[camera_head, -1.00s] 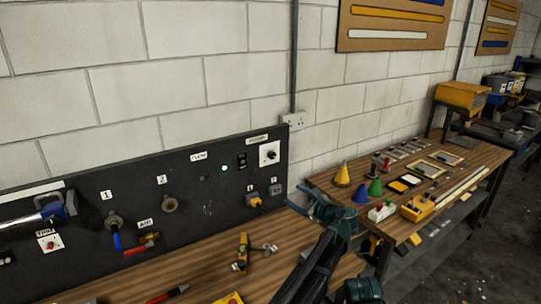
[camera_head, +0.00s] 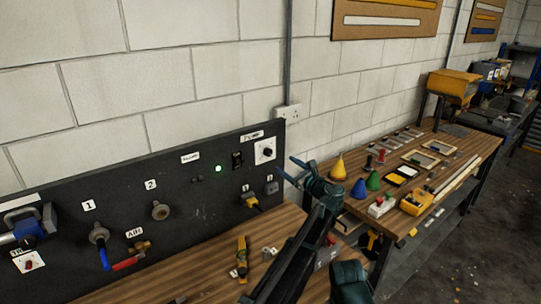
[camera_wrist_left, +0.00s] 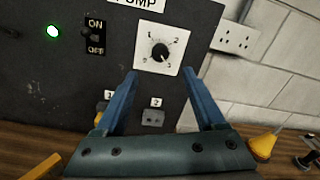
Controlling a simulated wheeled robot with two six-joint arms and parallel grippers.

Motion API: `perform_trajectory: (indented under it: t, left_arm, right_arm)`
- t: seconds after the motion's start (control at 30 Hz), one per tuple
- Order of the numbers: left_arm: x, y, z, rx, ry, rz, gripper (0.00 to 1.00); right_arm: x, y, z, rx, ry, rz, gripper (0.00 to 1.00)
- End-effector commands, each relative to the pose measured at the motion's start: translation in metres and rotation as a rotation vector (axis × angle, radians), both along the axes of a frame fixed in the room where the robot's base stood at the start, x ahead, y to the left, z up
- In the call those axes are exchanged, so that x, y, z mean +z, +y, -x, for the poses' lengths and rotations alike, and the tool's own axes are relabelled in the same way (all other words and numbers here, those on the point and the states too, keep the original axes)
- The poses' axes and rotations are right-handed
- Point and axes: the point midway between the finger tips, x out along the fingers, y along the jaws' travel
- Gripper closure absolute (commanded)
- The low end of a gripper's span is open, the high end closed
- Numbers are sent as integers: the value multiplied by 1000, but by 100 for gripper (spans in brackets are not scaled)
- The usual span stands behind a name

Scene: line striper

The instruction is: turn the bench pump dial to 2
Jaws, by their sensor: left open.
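The pump dial is a black round knob on a white square plate (camera_head: 265,151) at the right end of the dark panel, under a PUMP label. In the left wrist view the knob (camera_wrist_left: 160,52) sits at the upper middle with numbers around it; I cannot tell clearly which one it points to. My left gripper (camera_head: 287,166) is open and empty, just right of and below the dial in the head view. In the left wrist view its two blue fingers (camera_wrist_left: 161,73) point at the panel, their tips below the knob on either side, not closed on it. My right gripper is not in view.
An ON/OFF switch (camera_wrist_left: 95,37) and a lit green lamp (camera_wrist_left: 53,31) are left of the dial. Sockets sit below it, one with a yellow plug (camera_head: 251,200). A wall outlet (camera_head: 289,113) is to the right. A second bench (camera_head: 455,143) holds cones and boxes.

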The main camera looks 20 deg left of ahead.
Motion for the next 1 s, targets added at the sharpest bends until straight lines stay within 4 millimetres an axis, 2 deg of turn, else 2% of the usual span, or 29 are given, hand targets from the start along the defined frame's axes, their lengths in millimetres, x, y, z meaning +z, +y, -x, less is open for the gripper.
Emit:
perform_trajectory:
  t: [0.03, 0.2, 0.5, 0.7, 1.0]
  left_arm:
    - [0, 9, -9, 3, 0, 0, 28]
    - [0, 36, -32, 3, 0, 1, 28]
    - [0, 71, -60, 2, 0, 1, 28]
    - [0, 80, -67, 1, 0, 2, 28]
    - [0, 81, -67, 0, 0, 1, 28]
  right_arm:
    - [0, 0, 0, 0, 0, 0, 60]
    - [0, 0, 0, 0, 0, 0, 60]
    - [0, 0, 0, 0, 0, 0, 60]
    - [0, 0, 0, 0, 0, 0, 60]
    - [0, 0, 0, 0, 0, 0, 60]
